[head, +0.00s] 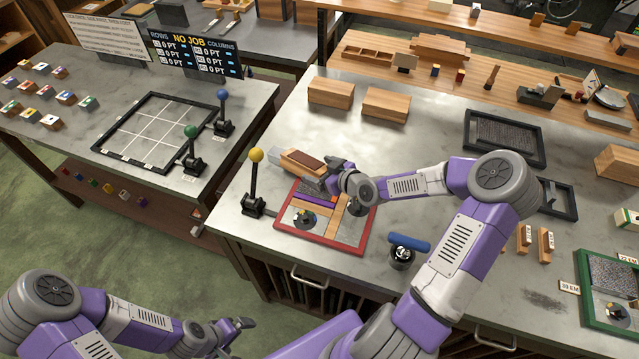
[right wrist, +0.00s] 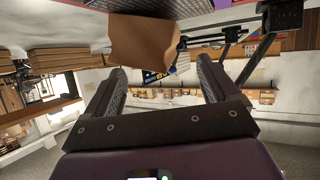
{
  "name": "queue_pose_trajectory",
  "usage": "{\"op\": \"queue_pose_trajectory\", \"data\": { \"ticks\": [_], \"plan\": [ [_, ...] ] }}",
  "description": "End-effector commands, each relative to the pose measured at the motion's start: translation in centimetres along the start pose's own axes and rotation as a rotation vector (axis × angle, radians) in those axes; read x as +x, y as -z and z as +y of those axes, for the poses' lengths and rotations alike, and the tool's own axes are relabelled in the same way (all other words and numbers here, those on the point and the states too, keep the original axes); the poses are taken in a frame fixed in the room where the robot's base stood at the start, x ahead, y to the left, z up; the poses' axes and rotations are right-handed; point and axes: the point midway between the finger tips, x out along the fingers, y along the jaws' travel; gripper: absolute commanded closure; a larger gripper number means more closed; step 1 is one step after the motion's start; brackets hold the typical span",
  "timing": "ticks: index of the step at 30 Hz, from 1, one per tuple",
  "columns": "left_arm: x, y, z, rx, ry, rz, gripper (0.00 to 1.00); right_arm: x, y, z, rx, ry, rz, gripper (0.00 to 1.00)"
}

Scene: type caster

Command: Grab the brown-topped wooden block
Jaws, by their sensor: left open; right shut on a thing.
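The brown-topped wooden block (head: 302,164) is pale wood with a dark brown upper face. It lies at the back edge of the red-framed tray (head: 322,241) in the head view. My right gripper (head: 329,174) is at its right end, shut on it; the fingers partly hide that end. In the right wrist view, a plain brown block face (right wrist: 143,45) shows at the fingertips (right wrist: 162,65). My left gripper (head: 243,334) is open and empty, low in the head view, away from the table top.
A yellow-knobbed lever (head: 254,180) stands left of the tray. A blue-handled tool (head: 405,249) stands to its right. Two plain wooden blocks (head: 331,93) (head: 386,104) lie behind. The metal table top between them and the tray is mostly clear.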

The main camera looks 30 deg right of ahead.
Motion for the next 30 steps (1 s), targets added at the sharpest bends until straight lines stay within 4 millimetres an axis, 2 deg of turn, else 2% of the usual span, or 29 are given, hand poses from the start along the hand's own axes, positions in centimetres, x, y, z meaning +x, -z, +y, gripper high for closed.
{"op": "queue_pose_trajectory", "data": {
  "ticks": [1,9,22,23,25,30],
  "plan": [
    [0.2,0.0,-0.1,0.000,0.000,0.000,0.02,-0.1,-2.8,-1.9,0.050,0.050,-0.068,0.47],
    [0.2,0.0,-0.1,0.000,0.000,0.000,0.02,0.0,-2.7,-2.0,0.048,0.054,-0.068,0.89],
    [0.1,0.0,0.0,0.000,0.000,0.000,0.02,-0.2,-2.2,-1.8,0.047,0.049,-0.064,0.89],
    [0.0,0.0,0.0,0.000,0.000,0.000,0.02,-0.4,-2.0,-1.8,0.047,0.049,-0.064,0.89],
    [-0.3,0.0,0.1,0.000,0.000,0.000,0.02,-0.8,-1.1,-1.7,0.045,0.048,-0.064,1.00],
    [-1.3,-0.1,0.5,0.000,0.000,0.000,0.02,-2.5,2.2,-1.2,0.041,0.042,-0.062,1.00]
  ]
}}
